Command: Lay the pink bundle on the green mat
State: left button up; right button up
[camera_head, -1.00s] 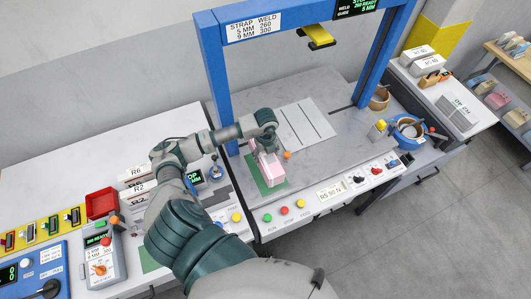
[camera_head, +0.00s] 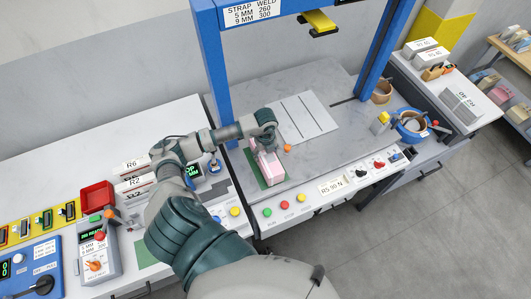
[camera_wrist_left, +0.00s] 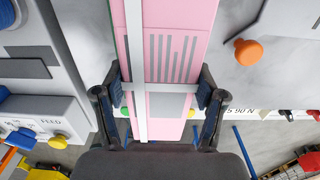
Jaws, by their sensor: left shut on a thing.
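The pink bundle (camera_head: 271,169) with a pale strap is over the green mat (camera_head: 251,161) on the grey machine top. It covers much of the mat, and green shows along its left side. I cannot tell whether its underside touches the mat. My left gripper (camera_head: 264,147) is shut on the bundle from above. In the left wrist view the bundle (camera_wrist_left: 178,50) runs between the two fingers of the gripper (camera_wrist_left: 160,92), with grey stripes printed on its face and white bands crossing it. My right gripper is not in view.
A blue frame (camera_head: 213,75) stands over the machine top, its left post close behind my left arm. A white plate with dark slots (camera_head: 303,118) lies behind the bundle. An orange knob (camera_head: 287,148) is just right of it. Coloured buttons (camera_head: 285,207) line the front edge.

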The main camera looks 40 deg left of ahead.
pick_arm(q)
jog(key=shift+f+b, duration=0.3)
jog(key=shift+f, duration=0.05)
jog(key=o, duration=1.8)
jog(key=shift+o, duration=0.5)
jog(key=shift+f, duration=0.1)
notch_tip(320, 180, up, 12)
